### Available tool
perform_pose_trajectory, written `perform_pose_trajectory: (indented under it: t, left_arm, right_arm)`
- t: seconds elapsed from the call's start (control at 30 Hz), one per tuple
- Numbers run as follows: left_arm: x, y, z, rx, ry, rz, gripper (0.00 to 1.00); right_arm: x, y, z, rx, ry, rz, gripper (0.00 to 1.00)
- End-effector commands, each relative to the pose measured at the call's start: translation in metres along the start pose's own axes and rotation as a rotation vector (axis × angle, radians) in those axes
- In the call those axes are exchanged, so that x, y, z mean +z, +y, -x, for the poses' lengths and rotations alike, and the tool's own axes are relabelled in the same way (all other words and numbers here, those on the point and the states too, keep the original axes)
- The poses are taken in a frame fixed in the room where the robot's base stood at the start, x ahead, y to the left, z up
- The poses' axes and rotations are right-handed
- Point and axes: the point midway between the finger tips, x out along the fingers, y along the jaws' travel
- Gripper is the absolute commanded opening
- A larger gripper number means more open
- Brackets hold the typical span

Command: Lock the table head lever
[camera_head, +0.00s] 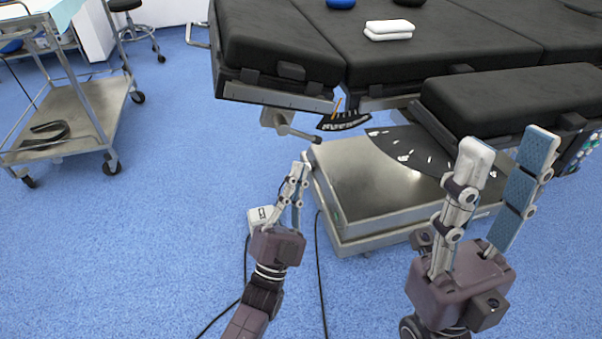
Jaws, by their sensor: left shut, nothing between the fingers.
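The operating table (430,45) has black padded sections and a metal base (365,185). A grey lever with a dark tip (297,132) sticks out from a bracket under the head section's left side, beside a black fan-shaped scale with an orange pointer (343,121). My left gripper (301,165) is below the lever's tip, apart from it, with its fingers together and nothing between them. My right gripper (509,145) is in front of the table's right part, its fingers spread wide and empty. Its fingers hide part of the table base.
A metal trolley (75,115) on wheels stands at the left. White folded cloths (388,30) and a blue item (341,3) lie on the table. The floor between trolley and table is clear.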

Motion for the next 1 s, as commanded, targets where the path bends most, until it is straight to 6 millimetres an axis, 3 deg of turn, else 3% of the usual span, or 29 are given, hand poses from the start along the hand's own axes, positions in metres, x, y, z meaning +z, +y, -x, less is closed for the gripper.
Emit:
perform_pose_trajectory:
  t: [0.13, 0.5, 0.7, 1.0]
  left_arm:
    - [-0.001, 0.0, 0.024, 0.005, -0.004, 0.0, 0.0]
    - [-0.001, 0.001, 0.086, 0.004, -0.003, 0.0, 0.0]
    - [-0.001, 0.0, 0.098, 0.001, 0.0, -0.001, 0.0]
    - [-0.001, 0.0, 0.098, 0.001, 0.0, -0.001, 0.0]
  right_arm:
    - [-0.006, 0.0, -0.011, -0.005, 0.025, 0.001, 0.4]
    - [-0.005, 0.0, -0.011, 0.002, 0.007, 0.0, 0.4]
    - [-0.003, 0.0, -0.008, 0.004, -0.005, 0.0, 0.4]
    - [-0.002, 0.0, -0.008, 0.004, -0.005, 0.0, 0.4]
